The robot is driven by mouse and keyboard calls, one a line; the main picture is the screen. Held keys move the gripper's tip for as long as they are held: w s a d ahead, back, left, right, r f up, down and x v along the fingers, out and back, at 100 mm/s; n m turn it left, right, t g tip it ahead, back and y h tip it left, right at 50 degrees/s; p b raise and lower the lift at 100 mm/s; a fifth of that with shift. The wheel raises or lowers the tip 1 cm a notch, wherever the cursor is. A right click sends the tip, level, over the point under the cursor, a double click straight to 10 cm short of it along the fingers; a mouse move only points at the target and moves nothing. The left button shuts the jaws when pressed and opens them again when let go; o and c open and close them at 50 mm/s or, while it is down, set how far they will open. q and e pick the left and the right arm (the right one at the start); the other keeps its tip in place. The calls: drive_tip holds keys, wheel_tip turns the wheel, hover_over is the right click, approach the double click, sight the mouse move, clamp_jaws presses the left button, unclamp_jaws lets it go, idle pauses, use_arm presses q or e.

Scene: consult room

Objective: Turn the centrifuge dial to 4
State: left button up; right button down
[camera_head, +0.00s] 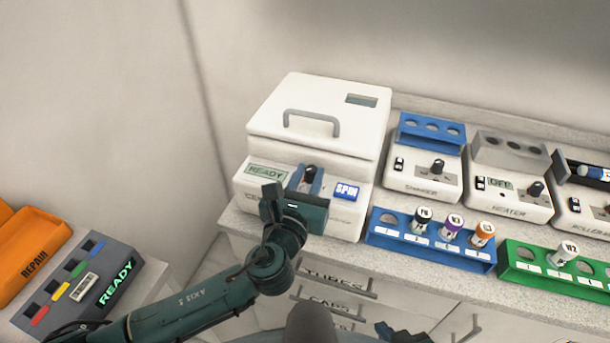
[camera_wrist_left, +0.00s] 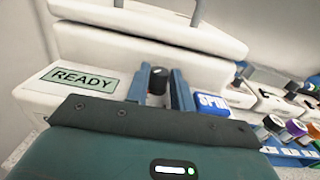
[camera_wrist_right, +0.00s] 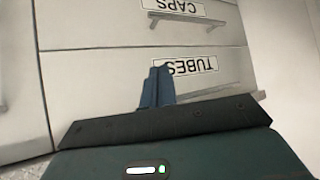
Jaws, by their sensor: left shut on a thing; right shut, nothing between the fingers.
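The centrifuge (camera_head: 316,130) is a white box at the back of the counter with its lid down. Its front carries a green display reading READY (camera_head: 267,172) and a blue SPIN button (camera_head: 346,191). The black dial (camera_head: 311,171) sits between them; it also shows in the left wrist view (camera_wrist_left: 158,76). My left gripper (camera_head: 308,180) is at the front panel, its blue fingers on either side of the dial, shut on it. The dial's numbers are hidden. My right gripper (camera_wrist_right: 157,86) is shut and empty, low in front of the drawers.
Right of the centrifuge stand a shaker (camera_head: 430,170), a heater (camera_head: 510,185) and a roller. A blue rack (camera_head: 400,245) with several tubes and a green rack (camera_head: 520,275) line the counter's front. Drawers marked TUBES and CAPS (camera_wrist_right: 180,8) are below.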

use_arm(q)
drive_tip(key=n+y, duration=0.1)
drive_tip(key=y, duration=0.1)
drive_tip(key=d+n+y, duration=0.1)
drive_tip(key=n+y, duration=0.1)
drive_tip(key=y, duration=0.1)
drive_tip(key=shift+s+t, duration=0.1)
drive_tip(key=shift+t, duration=0.2)
drive_tip(key=shift+d+n+y, duration=0.15)
drive_tip(key=shift+n+y, duration=1.25)
drive_tip(key=shift+y, duration=1.1)
drive_tip(key=o, duration=1)
drive_tip(key=shift+n, duration=0.3)
